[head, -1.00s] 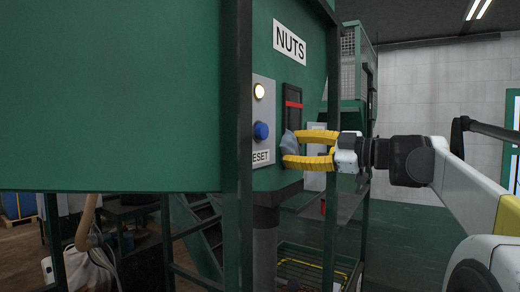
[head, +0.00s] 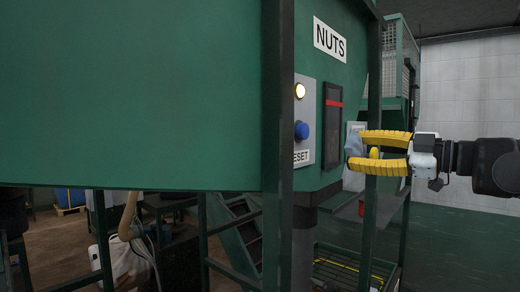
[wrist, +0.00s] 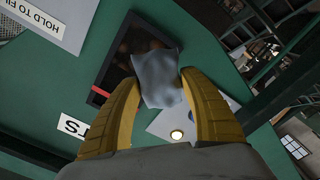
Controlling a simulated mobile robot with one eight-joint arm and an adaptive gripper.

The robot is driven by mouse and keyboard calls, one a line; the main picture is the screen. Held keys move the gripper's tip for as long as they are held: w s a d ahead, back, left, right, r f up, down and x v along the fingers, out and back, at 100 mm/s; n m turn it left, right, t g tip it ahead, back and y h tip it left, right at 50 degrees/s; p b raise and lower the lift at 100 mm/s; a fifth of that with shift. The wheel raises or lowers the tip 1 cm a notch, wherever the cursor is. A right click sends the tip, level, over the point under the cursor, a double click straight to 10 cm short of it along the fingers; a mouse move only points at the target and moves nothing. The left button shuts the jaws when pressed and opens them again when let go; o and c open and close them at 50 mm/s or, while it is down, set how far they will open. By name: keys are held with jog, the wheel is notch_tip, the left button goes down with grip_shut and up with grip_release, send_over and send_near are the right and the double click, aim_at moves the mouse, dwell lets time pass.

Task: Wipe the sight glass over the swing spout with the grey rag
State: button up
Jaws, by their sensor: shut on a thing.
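The sight glass (head: 332,128) is a tall dark window with a red line across it, set in the green housing under the NUTS sign. My gripper (head: 366,153) has yellow fingers and is shut on the grey rag (head: 353,146). In the head view the rag is just right of the window's lower part. In the wrist view the rag (wrist: 158,78) sits between the fingertips and covers part of the dark sight glass (wrist: 117,68). Contact between rag and glass cannot be told. A dark pipe (head: 303,245) goes down below the housing.
Left of the glass is a grey panel (head: 305,95) with a lit lamp, a blue button and a RESET label. A green post (head: 277,120) stands before the housing and another (head: 374,90) stands by my gripper. A HOLD TO FILL plate (wrist: 48,22) shows in the wrist view. Floor at right is clear.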

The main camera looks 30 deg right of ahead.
jog(key=shift+v, duration=1.45)
